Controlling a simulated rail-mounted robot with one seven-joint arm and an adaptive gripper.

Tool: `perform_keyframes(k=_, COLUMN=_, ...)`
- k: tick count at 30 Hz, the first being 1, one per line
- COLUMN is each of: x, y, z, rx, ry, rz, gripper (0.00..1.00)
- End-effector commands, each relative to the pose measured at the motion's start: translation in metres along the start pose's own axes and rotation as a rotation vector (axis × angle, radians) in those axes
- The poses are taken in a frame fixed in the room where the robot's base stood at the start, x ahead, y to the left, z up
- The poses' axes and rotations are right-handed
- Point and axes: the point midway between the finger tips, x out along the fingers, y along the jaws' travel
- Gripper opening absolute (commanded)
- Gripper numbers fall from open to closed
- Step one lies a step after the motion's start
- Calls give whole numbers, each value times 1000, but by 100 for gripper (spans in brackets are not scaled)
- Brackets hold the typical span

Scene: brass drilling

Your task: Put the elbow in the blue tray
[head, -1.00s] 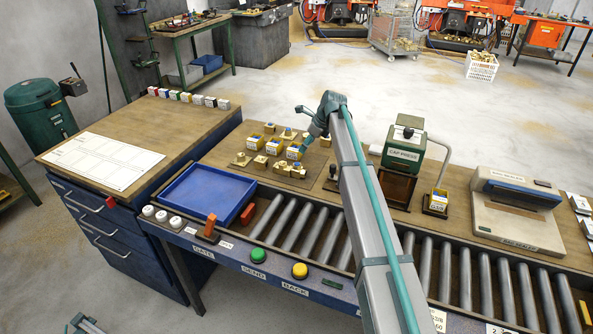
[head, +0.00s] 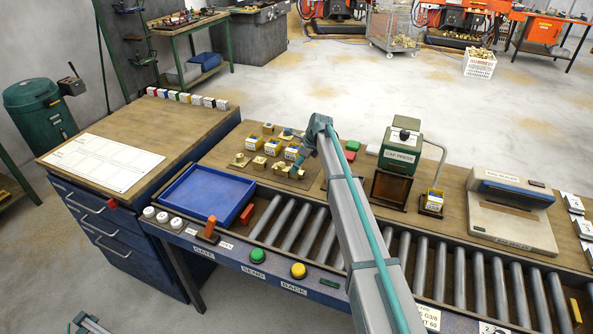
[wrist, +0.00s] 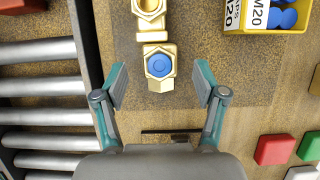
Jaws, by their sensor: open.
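The blue tray (head: 208,190) stands empty on the left end of the roller conveyor in the head view. Several brass fittings stand on a brown mat behind the conveyor. In the wrist view, a brass fitting with a blue round face (wrist: 158,66), perhaps the elbow, lies just ahead of and between my fingertips. Another brass fitting (wrist: 150,12) lies just beyond it. My gripper (wrist: 160,84) is open and empty, its fingers spread to either side. In the head view my arm partly hides the gripper over the mat's right side.
A yellow bin of blue caps labelled M20 (wrist: 268,15) stands right of the fittings. Red (wrist: 275,150) and green blocks lie at lower right. Conveyor rollers (wrist: 40,85) run along the left. The cap press (head: 400,160) stands right of my arm.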

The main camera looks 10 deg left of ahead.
Motion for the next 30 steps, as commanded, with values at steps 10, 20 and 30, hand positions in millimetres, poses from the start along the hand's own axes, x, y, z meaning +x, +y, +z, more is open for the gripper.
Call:
perform_keyframes(k=10, x=23, y=0, z=0, rx=0, ry=0, rz=0, gripper=71)
perform_keyframes(k=20, x=22, y=0, z=0, rx=0, ry=0, rz=0, gripper=28)
perform_keyframes(k=30, x=21, y=0, z=1, rx=0, ry=-1, rz=0, gripper=0)
